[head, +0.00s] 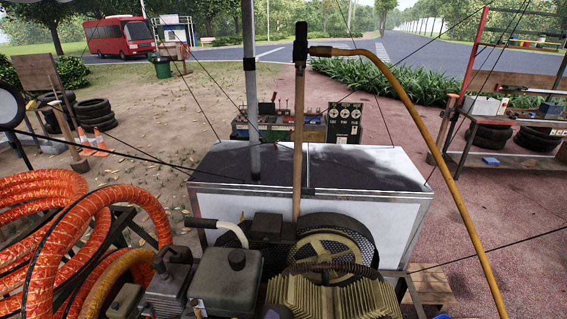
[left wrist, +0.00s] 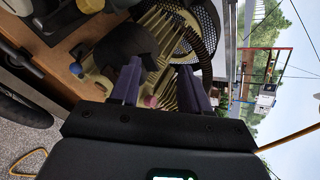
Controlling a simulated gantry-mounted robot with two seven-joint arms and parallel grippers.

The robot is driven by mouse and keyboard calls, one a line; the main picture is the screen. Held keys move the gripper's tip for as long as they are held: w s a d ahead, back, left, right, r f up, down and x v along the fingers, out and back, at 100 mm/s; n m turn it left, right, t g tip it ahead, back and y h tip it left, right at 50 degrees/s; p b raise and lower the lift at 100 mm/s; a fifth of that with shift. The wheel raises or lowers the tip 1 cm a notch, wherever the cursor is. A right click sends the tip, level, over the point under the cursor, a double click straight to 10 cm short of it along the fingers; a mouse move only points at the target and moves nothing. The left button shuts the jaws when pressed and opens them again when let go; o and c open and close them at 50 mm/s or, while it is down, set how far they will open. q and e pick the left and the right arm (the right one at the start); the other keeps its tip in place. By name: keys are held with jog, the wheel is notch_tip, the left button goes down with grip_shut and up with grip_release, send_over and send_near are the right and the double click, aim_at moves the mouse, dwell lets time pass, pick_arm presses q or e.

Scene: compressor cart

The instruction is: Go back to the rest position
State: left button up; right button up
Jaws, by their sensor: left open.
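My left gripper (left wrist: 158,84) shows in the left wrist view. Its two dark fingers are apart, with nothing held between them. The finned, tan compressor block (left wrist: 160,45) lies beyond the fingers, and a small pink-red part (left wrist: 151,101) shows between them near the palm. I cannot tell how far the fingers are from these parts. In the head view the compressor (head: 330,290) is at the bottom centre, with a belt wheel (head: 325,250) behind its fins. My right gripper is in neither view.
A white box with a dark top (head: 310,165) stands behind the compressor. A wooden pole (head: 298,130), grey pole (head: 250,90), curved tan pipe (head: 420,110) and thin cables rise around it. Orange hose coils (head: 60,230) crowd the left. A workbench (head: 500,150) stands at the right.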

pick_arm(q)
jog(key=s+a+f+n+g+y+b, duration=0.1)
jog(key=s+a+f+n+g+b, duration=0.25)
jog(key=s+a+f+n, duration=0.7)
jog(key=s+a+f+n+g+y+b, duration=0.1)
jog(key=s+a+f+n+g+b, duration=0.2)
jog(key=s+a+f+n+g, duration=0.7)
notch_tip(320, 180, up, 27)
jog(key=d+n+t+p, duration=0.2)
jog(key=t+p, duration=0.3)
jog(key=p, duration=2.7)
jog(key=shift+s+d+n+t, duration=0.35)
jog(key=shift+s+d+n, duration=0.1)
jog(key=shift+n, duration=0.4)
jog(key=shift+f, duration=0.1)
